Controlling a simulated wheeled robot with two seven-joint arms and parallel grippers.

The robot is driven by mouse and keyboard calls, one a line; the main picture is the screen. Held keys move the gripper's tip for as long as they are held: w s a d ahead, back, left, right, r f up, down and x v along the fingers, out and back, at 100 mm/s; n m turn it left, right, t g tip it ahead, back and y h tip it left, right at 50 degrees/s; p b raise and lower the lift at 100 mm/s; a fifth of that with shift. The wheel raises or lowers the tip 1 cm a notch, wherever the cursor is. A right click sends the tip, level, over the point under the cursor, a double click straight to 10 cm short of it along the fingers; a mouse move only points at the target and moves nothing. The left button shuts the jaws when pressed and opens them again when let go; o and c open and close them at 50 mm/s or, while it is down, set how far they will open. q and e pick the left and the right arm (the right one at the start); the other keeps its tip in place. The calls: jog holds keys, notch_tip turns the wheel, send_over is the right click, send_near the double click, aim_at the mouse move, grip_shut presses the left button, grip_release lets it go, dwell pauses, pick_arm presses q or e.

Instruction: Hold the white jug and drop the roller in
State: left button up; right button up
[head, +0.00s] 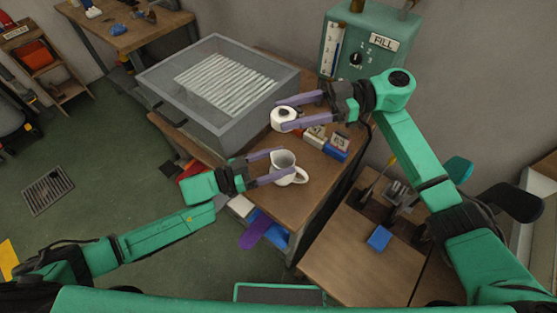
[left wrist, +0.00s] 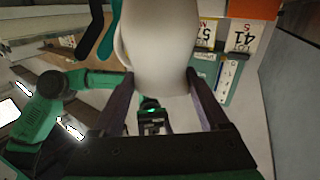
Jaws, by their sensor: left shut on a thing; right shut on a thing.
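The white jug (head: 284,164) is at the middle of the wooden table, its handle towards the right and its open mouth facing up. My left gripper (head: 282,162) reaches in from the left and is shut on the jug, one purple finger on each side. The jug also fills the upper middle of the left wrist view (left wrist: 160,45), between the fingers (left wrist: 160,100). The white roller (head: 284,114), with a dark centre, is farther back, apart from the jug. My right gripper (head: 280,116) comes from the right and is shut on it. I cannot tell whether the roller touches the table.
A grey tank (head: 205,125) with a ribbed white rack stands behind and left of the jug. Small labelled blocks (head: 316,137) lie right of the roller. A green FILL unit (head: 350,50) stands at the back. The table's front part (head: 285,205) is mostly clear.

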pick_arm(q)
jog(key=shift+f, duration=0.15)
pick_arm(e)
notch_tip(320, 180, down, 11)
jog(key=shift+r, duration=0.15)
dwell(0.9)
jog(key=o, duration=1.5)
notch_tip(320, 180, up, 10)
jog(key=shift+s, duration=0.1)
pick_arm(q)
jog(key=o, duration=1.5)
